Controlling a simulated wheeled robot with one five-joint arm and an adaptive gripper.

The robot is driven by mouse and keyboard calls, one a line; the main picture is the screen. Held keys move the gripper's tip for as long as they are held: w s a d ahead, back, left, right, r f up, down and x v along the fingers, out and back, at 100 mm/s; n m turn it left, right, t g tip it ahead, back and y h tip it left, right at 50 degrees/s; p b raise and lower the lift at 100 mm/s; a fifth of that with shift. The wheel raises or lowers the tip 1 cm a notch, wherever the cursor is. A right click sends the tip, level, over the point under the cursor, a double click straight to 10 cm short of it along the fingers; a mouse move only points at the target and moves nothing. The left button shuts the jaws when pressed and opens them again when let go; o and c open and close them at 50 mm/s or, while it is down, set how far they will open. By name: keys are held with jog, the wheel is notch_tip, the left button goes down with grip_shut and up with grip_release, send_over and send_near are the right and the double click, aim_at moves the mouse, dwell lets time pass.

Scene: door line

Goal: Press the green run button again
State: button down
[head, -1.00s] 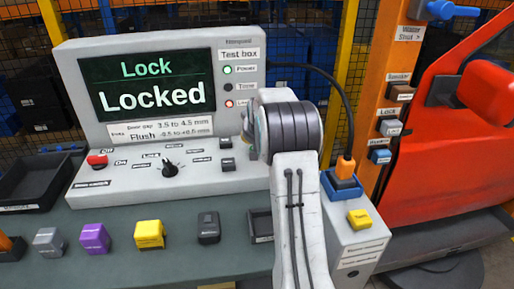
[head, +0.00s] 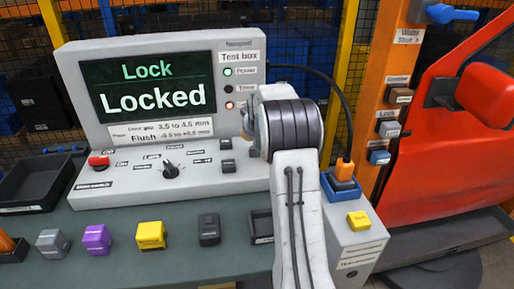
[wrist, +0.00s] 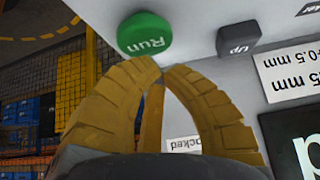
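The green Run button (wrist: 145,34) is at the top of the wrist view, on the pale face of the test box. My gripper (wrist: 161,65) is just below it in that picture, with its yellow ribbed fingers arched together at the tips and nothing visible held. The tips look close to the button but apart from it. In the head view my arm hides the button and my gripper. The test box (head: 248,185) has a screen (head: 150,83) reading "Lock" and "Locked". Its Power lamp (head: 228,72) is green and a lower lamp (head: 229,105) is red.
A dark Up button (wrist: 238,39) is right of Run. The box has a red button (head: 98,161) and a knob (head: 171,169). Coloured blocks, including a yellow one (head: 150,236), line the bench front. An orange post (head: 400,70) and red door (head: 440,160) stand right.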

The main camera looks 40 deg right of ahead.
jog(key=shift+r+p, duration=1.85)
jog(key=shift+r, duration=0.65)
notch_tip(320, 180, up, 9)
jog(key=p, duration=0.7)
jog(key=shift+r, duration=0.2)
